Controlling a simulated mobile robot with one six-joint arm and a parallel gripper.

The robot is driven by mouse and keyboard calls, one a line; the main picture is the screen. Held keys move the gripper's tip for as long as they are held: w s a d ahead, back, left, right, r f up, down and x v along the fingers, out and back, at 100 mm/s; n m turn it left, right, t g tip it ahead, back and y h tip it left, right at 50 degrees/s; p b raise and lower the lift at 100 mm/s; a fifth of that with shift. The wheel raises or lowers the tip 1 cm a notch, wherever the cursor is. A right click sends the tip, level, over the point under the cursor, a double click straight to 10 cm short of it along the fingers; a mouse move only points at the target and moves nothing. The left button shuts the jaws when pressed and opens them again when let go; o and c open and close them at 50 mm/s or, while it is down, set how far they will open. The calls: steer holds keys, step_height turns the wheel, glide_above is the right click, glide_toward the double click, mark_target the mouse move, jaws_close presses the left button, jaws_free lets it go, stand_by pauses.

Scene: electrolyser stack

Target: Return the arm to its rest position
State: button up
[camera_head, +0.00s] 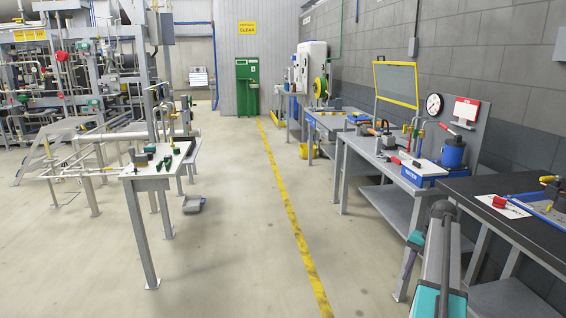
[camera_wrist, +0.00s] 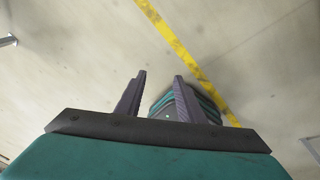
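My gripper (camera_wrist: 160,77) shows in the wrist view with its two dark ridged fingers apart and nothing held between them. It hangs over the pale floor. A teal and grey part, which looks like part of my own body, lies beyond the right finger and is partly hidden by it. In the head view my arm (camera_head: 437,262), grey with teal joints, reaches up from the bottom edge at the right. The gripper's fingers cannot be made out there.
A dark-topped bench (camera_head: 478,205) and a grey workbench (camera_head: 362,146) stand close to the arm on the right. A small table (camera_head: 142,182) with small parts stands left. The floor along the yellow line (camera_head: 295,225) is clear.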

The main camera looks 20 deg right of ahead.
steer(key=w+a+f+g+p, duration=0.1)
steer(key=w+a+f+g, duration=0.1)
steer(key=a+f, duration=1)
steer(key=w+a+f+g+p, duration=0.15)
steer(key=a+f, duration=0.55)
steer(key=a, duration=0.9)
steer(key=s+a+f+m+g+p, duration=0.1)
steer(key=s+a+f, duration=0.2)
steer(key=a+f, duration=0.3)
steer(key=s+a+f+m+g, duration=0.1)
steer(key=s+a+f, duration=0.25)
steer(key=a, duration=0.45)
steer(key=s+a+f+m, duration=0.2)
steer(key=s+a+m, duration=0.1)
steer(key=s+m, duration=0.3)
steer(key=s+a+f+m+h+p, duration=0.1)
steer(key=s+a+f+m, duration=0.2)
steer(key=s+m, duration=0.4)
steer(key=s+a+f+m+h+p, duration=0.1)
steer(key=s+a+f+m, duration=0.1)
steer(key=s+a+m, duration=0.2)
steer(key=s+m, duration=0.3)
steer(key=m, duration=0.1)
steer(key=shift+a+f+m, duration=0.15)
steer(key=shift+f+m, duration=0.25)
